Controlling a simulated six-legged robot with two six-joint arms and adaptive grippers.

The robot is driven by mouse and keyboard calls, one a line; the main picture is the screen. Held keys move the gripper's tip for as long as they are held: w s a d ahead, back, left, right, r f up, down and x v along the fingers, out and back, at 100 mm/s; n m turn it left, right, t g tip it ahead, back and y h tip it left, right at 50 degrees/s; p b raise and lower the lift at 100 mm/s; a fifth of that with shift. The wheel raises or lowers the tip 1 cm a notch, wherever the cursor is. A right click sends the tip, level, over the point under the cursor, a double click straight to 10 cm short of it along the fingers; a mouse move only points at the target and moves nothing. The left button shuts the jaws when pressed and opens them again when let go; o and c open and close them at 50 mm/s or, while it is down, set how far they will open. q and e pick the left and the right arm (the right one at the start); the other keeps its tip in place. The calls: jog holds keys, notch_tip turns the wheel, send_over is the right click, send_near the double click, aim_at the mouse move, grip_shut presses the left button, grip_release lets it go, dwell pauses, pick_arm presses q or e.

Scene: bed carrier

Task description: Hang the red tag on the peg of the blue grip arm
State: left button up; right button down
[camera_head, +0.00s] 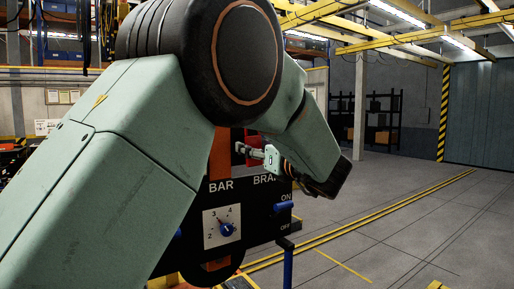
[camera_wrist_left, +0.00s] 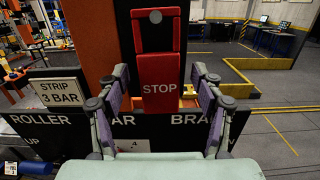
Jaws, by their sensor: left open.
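The red tag (camera_wrist_left: 160,83), marked STOP, is upright in front of a dark post in the left wrist view. Its upper part is a red frame around a dark opening, and a grey round peg end (camera_wrist_left: 155,16) shows at the top of that opening. My left gripper (camera_wrist_left: 162,90) is open, one finger on each side of the tag, with gaps visible. In the head view the tag (camera_head: 238,156) is partly hidden by my arm, beside my left gripper (camera_head: 262,153). A blue-gripped lever (camera_head: 283,206) sits by ON/OFF, and a blue upright bar (camera_head: 288,268) stands below it.
The black control panel (camera_head: 256,231) carries a blue dial knob (camera_head: 227,229) and BAR and BRAKE labels. A STRIP 3 BAR sign (camera_wrist_left: 58,92) is left of the tag. Open floor (camera_head: 400,215) lies to the right. My left arm covers much of the head view.

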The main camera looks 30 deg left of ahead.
pick_arm(q)
notch_tip(320, 180, up, 10)
dwell(0.6)
jog(key=shift+f, duration=0.1)
